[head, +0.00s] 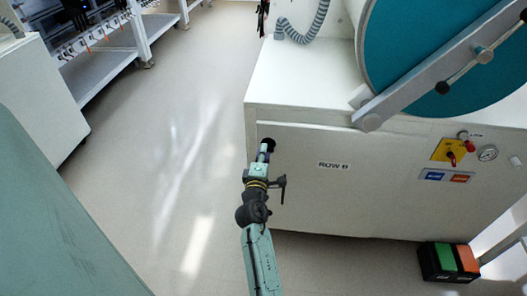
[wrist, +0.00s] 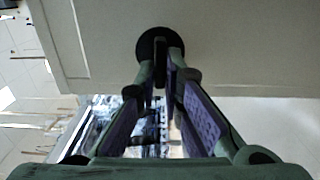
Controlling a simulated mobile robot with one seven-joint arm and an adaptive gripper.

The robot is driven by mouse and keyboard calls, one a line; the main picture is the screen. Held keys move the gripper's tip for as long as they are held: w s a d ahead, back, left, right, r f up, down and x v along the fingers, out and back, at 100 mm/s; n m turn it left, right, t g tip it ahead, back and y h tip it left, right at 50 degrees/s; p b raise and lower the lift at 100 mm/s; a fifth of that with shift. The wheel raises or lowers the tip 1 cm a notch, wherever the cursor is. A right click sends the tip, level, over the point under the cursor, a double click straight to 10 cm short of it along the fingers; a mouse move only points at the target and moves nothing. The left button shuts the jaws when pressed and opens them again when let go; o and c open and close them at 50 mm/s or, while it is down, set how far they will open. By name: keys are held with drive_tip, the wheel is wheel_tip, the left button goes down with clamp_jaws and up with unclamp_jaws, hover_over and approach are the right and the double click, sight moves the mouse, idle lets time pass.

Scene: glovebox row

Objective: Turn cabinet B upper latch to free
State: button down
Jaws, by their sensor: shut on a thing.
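The upper latch is a black round knob (head: 268,144) near the upper left corner of the white cabinet front marked "ROW B" (head: 303,190). My gripper (head: 264,155) reaches up to it from below in the head view. In the wrist view the latch is a dark disc (wrist: 148,42) with a narrow upright grip. The fingertips of my gripper (wrist: 161,75) are closed on that grip from both sides. The fingers hide part of the latch, and I cannot read its turned position for certain.
A teal round door (head: 430,45) with a grey bar and handle is above the cabinet. A yellow switch panel (head: 448,150), a gauge (head: 487,153) and a green and orange pedal box (head: 446,262) are to the right. Open floor (head: 165,150) lies left.

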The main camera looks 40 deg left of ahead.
drive_tip(key=c, duration=1.7)
unclamp_jaws()
drive_tip(key=v, duration=0.7)
drive_tip(key=shift+s+d, duration=0.1)
drive_tip(key=shift+s, duration=0.2)
